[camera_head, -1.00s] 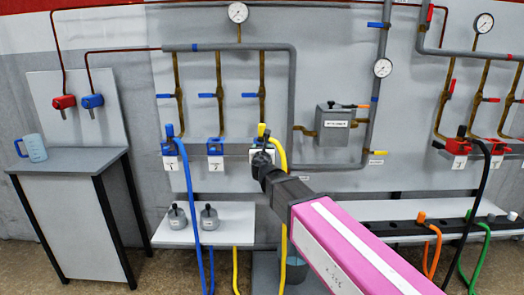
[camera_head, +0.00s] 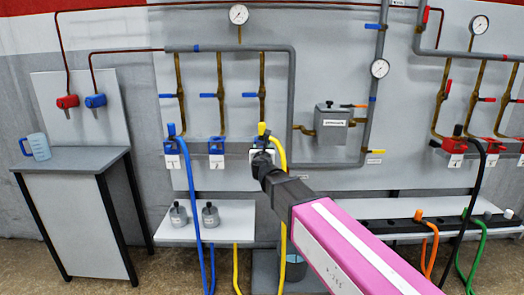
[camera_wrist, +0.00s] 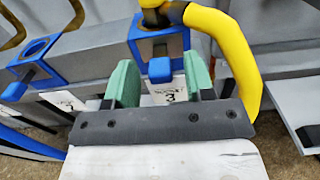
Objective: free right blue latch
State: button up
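The right blue socket block (camera_wrist: 160,38), with the yellow hose (camera_wrist: 228,50) plugged into its top, is straight ahead in the wrist view. Its small blue latch (camera_wrist: 160,70) sticks out from the front, above a white label. My gripper (camera_wrist: 161,76) is open, with one green finger on each side of the latch and a visible gap to both. Nothing is held. In the head view my gripper (camera_head: 262,160) is at the base of the yellow hose (camera_head: 280,150) and hides most of this block.
The middle blue block (camera_head: 216,146), without a hose, and the left one (camera_head: 171,146), with a blue hose (camera_head: 187,180), are to the left. A shelf with two grey weights (camera_head: 210,214) is below. Red blocks (camera_head: 453,146) are far right. A jug (camera_head: 37,147) stands on the side table.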

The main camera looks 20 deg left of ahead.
jog(key=v, duration=1)
jog(key=shift+s+d, duration=0.15)
jog(key=shift+s, duration=0.2)
jog(key=w+d+f+m+g+h, duration=0.25)
jog(key=d+f+m, duration=0.3)
jog(key=d, duration=0.35)
jog(key=w+d+f+m+g+h, duration=0.25)
jog(key=d+f+m, duration=0.25)
jog(key=d+m, duration=0.25)
jog(key=w+d+f+m+g+h, duration=0.1)
jog(key=w+d+f+m+h, duration=0.1)
jog(key=d+f+m+h, duration=0.5)
jog(key=s+d+f+m+g+y, duration=0.3)
jog(key=s+d+f+m+g, duration=0.2)
jog(key=d+f+m, duration=0.3)
jog(key=s+d+f+m+g+y, duration=0.3)
jog(key=s+d+f+m+g, duration=0.3)
jog(key=d+m, duration=0.5)
jog(key=d+f, duration=0.2)
jog(key=d, duration=0.1)
jog(key=shift+s+y, duration=0.35)
jog(key=shift+y, duration=0.05)
